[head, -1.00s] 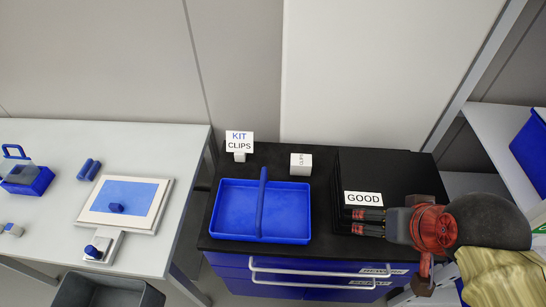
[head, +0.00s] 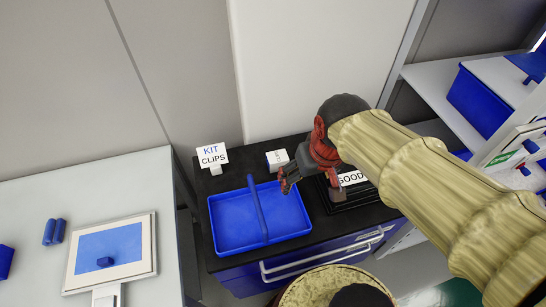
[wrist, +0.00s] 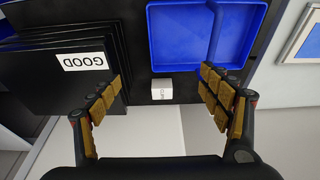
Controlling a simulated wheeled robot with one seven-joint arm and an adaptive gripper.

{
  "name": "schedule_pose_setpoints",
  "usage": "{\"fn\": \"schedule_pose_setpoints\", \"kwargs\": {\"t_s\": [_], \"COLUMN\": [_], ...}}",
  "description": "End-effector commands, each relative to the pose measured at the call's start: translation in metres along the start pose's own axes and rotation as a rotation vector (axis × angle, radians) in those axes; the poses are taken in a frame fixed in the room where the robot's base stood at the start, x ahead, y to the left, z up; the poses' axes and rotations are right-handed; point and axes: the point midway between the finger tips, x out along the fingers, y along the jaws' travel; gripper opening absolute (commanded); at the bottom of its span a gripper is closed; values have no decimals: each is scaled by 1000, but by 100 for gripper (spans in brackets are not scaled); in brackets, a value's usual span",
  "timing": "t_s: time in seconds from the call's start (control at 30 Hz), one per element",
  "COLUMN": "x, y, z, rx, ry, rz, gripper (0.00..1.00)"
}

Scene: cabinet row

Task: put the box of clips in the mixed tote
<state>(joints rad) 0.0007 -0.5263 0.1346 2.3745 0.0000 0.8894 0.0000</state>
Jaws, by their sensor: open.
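The box of clips (head: 277,158) is a small white box with dark lettering on the black cabinet top, behind the blue tray. In the wrist view the box (wrist: 161,90) lies in line with the gap between the fingers, apart from both. My gripper (head: 308,183) is open and empty, above the cabinet top, just right of and nearer than the box. Both spread fingers of my gripper (wrist: 161,78) show in the wrist view. No tote with a readable "mixed" label shows, so I cannot tell which container it is.
A blue handled tray (head: 226,231) sits beside a "KIT CLIPS" sign (head: 212,156). Black stacked trays with a "GOOD" sign (head: 352,178) stand right of it, partly behind my arm. A blue bin (head: 482,102) is on the right shelf. A grey table (head: 40,205) stands left.

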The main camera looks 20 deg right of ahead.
Motion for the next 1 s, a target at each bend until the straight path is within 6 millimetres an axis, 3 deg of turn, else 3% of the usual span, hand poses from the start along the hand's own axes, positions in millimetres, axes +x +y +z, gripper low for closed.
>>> {"fn": "schedule_pose_setpoints", "kwargs": {"t_s": [0.17, 0.37, 0.57, 0.8, 0.9, 1.0], "x": [8, 40, 98, 185, 207, 217], "y": [0, 0, 1, 1, 1, 1], "z": [-23, -61, -101, -147, -165, -180], "rx": [0, 1, 1, 0, 0, -1], "ry": [-86, -213, -314, -344, -319, -291], "rz": [0, 0, 0, 0, 0, 0], "gripper": [78, 78, 78, 78, 78, 78]}}
